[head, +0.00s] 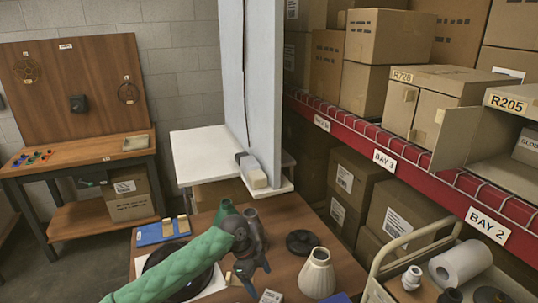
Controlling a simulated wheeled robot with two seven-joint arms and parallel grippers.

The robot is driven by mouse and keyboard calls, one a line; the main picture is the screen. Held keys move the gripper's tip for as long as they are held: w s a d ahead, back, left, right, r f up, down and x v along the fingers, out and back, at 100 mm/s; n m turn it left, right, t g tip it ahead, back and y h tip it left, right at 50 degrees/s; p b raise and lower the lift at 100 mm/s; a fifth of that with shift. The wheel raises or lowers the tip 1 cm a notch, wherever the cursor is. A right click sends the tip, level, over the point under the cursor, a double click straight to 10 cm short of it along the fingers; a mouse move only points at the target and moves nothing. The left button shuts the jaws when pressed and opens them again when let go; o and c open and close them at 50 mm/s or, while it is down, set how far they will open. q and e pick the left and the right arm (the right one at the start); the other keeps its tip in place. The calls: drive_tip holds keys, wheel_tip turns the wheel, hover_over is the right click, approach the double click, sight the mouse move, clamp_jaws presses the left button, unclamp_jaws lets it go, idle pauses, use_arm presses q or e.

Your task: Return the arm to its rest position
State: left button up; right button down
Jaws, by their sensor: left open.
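My left arm, in a green padded sleeve, reaches in from the lower left over the brown table (290,215) in the head view. Its dark left gripper (246,274) is open above the middle of the table, pointing down, with nothing visible between the fingers. A cream ribbed lampshade-like part (317,275) stands to the right of the gripper. A black round part (302,242) lies behind that. A green part (225,208) stands behind my arm. A dark disc on a white sheet is partly hidden beneath the arm. My right gripper is out of view.
A blue mat (160,232) with small blocks lies at the table's left. A tall pale panel (262,90) rises behind. A cart (388,272) with a white roll (460,263) is at right, below red shelving (430,168) with boxes. A wooden workbench (75,155) stands far left.

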use_arm(q)
drive_tip(key=s+f+n+t, duration=0.2)
drive_tip(key=s+f+n, duration=0.15)
drive_tip(key=s, duration=0.45)
drive_tip(key=s+f+n+t, duration=0.1)
drive_tip(key=s+f+n, duration=0.1)
drive_tip(key=s+n, duration=0.35)
drive_tip(key=s+a+f+n+t+y, duration=0.15)
drive_tip(key=s+a+n+y, duration=0.25)
drive_tip(key=s+a+n, duration=1.15)
drive_tip(key=s+f+m, duration=0.2)
drive_tip(key=s+f, duration=0.1)
drive_tip(key=f, duration=1.3)
drive_tip(key=s+f+m, duration=0.2)
drive_tip(key=s+f, duration=0.1)
drive_tip(key=f, duration=1.4)
drive_tip(key=shift+f+g, duration=0.2)
drive_tip(key=shift+g, duration=0.15)
drive_tip(key=shift+o, duration=0.4)
drive_tip(key=s+f, duration=0.5)
drive_tip(key=f, duration=0.6)
drive_tip(key=shift+f, duration=0.35)
